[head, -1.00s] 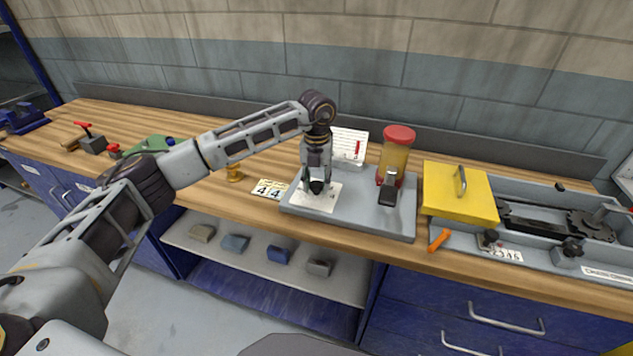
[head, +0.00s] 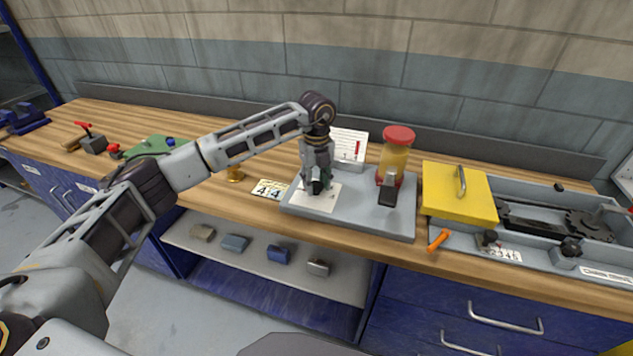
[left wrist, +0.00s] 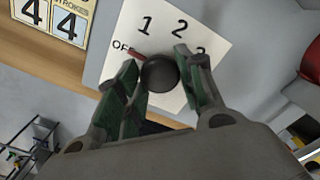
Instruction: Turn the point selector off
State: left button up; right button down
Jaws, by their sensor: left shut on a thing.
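The point selector is a round black knob (left wrist: 160,74) with a red pointer (left wrist: 138,56) on a white dial plate (left wrist: 212,32) marked OFF, 1, 2 and a partly hidden 3. In the left wrist view the red pointer lies beside the word OFF, at its right end. My left gripper (left wrist: 160,88) is shut on the knob, its green-padded fingers on either side. In the head view my left gripper (head: 316,186) points down at the dial plate (head: 325,198) and hides most of the knob. My right gripper is not in view.
The dial is on a grey panel (head: 352,222). A jar with a red lid (head: 396,160) and a black lever (head: 388,192) stand to its right. A yellow cover (head: 458,198) is farther right. A 4 4 counter card (head: 270,189) lies to the left.

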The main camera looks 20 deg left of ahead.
aim_at(317, 185)
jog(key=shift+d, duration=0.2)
pick_arm(q)
jog(key=o, duration=1)
jog(key=shift+r, duration=0.75)
notch_tip(317, 185, up, 10)
jog(key=shift+r, duration=0.25)
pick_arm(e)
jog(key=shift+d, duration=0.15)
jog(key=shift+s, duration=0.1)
